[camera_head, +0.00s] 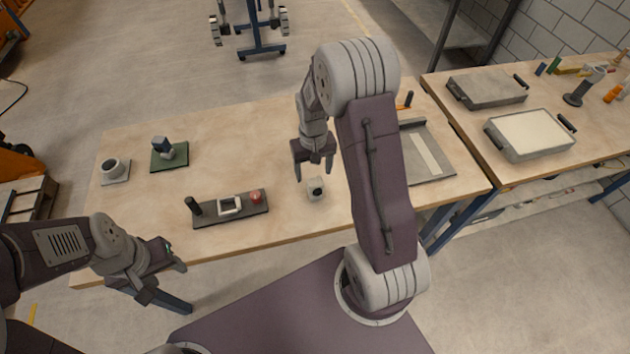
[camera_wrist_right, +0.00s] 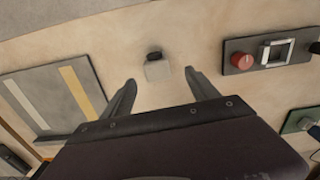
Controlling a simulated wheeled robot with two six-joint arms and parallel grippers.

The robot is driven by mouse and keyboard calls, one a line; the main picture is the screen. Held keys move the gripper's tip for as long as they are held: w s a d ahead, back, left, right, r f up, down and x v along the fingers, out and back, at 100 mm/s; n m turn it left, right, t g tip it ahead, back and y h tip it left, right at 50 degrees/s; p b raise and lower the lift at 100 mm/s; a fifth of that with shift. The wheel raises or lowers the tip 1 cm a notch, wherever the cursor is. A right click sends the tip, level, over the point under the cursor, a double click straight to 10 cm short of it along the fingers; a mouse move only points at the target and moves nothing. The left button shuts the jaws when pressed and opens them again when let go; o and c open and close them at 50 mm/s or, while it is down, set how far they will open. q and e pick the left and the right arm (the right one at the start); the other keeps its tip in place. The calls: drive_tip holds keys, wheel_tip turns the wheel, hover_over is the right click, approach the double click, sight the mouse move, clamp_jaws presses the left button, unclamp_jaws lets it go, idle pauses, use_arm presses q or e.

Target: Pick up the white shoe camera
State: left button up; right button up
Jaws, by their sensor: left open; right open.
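The white shoe camera (camera_head: 315,190) is a small pale cube with a dark round lens, standing on the wooden table (camera_head: 250,130). In the right wrist view the camera (camera_wrist_right: 157,68) lies ahead of the fingertips, about midway between them. My right gripper (camera_head: 314,172) is open and empty above and just behind the camera in the head view; it also shows open in the wrist view (camera_wrist_right: 160,82). My left gripper (camera_head: 166,278) is open and empty, off the table's front edge at the left.
A dark panel (camera_head: 212,217) with a black handle, white frame and red knob lies left of the camera. A green pad (camera_head: 158,165) and a white cup-like piece (camera_head: 115,168) are further left. A grey tray (camera_head: 440,165) lies right. Table around the camera is clear.

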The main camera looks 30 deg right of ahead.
sight(314, 182)
drive_tip(key=shift+w+d+f, duration=0.1)
drive_tip(key=shift+w+d, duration=0.05)
drive_tip(key=shift+d, duration=0.05)
drive_tip(key=f, duration=0.3)
drive_tip(key=shift+a, duration=0.2)
drive_tip(key=f, duration=0.4)
drive_tip(key=f+p, duration=0.1)
drive_tip(key=f, duration=0.1)
drive_tip(key=shift+d, duration=0.25)
clamp_jaws()
